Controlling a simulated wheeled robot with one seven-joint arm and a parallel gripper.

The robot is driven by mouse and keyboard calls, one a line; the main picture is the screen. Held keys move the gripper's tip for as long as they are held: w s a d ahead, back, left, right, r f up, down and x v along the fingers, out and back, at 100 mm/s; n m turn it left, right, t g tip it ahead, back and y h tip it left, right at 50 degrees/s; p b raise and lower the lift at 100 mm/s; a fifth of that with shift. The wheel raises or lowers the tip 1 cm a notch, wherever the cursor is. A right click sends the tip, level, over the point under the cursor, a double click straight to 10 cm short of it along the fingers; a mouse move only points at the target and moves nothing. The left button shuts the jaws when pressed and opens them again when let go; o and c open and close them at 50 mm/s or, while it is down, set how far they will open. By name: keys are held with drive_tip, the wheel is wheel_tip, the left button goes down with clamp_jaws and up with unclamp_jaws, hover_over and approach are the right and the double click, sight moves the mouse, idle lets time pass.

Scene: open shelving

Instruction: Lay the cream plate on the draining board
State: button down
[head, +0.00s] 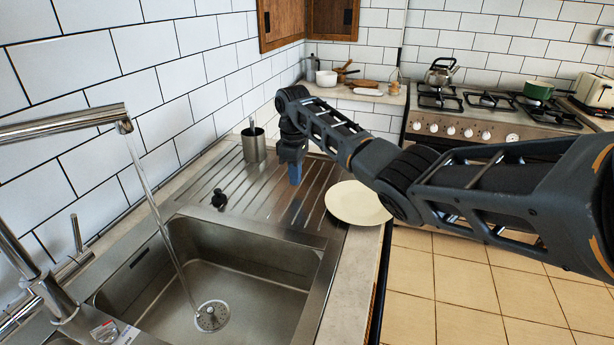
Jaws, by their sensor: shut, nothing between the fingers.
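The cream plate (352,205) lies flat at the right side of the draining board (232,200). Its left part is over the ribbed steel and its right part reaches over the counter edge strip; my arm hides a bit of its upper right rim. My gripper (295,180) points down above the ribbed board, to the left of the plate and apart from it. Its blue fingers are together with nothing between them.
A steel cup (253,145) stands on the board near the wall, and a black plug (219,198) lies nearer the sink (250,262). Water runs from the tap (70,128) into the sink. The stove (480,115) stands beyond. The board's middle is mostly clear.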

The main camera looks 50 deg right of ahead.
sight(334, 194)
drive_tip(key=s+d+p, duration=0.1)
drive_tip(key=s, duration=0.2)
drive_tip(key=s+d+p, duration=0.1)
drive_tip(key=s, duration=0.2)
drive_tip(key=s+d+p, duration=0.1)
drive_tip(key=s, duration=0.3)
drive_tip(key=shift+d+r, duration=0.1)
drive_tip(key=shift+d, duration=0.1)
drive_tip(key=shift+s+d, duration=0.1)
drive_tip(key=shift+s, duration=0.3)
drive_tip(key=shift+f+p, duration=0.3)
drive_tip(key=shift+f, duration=0.65)
drive_tip(key=shift+w, duration=0.15)
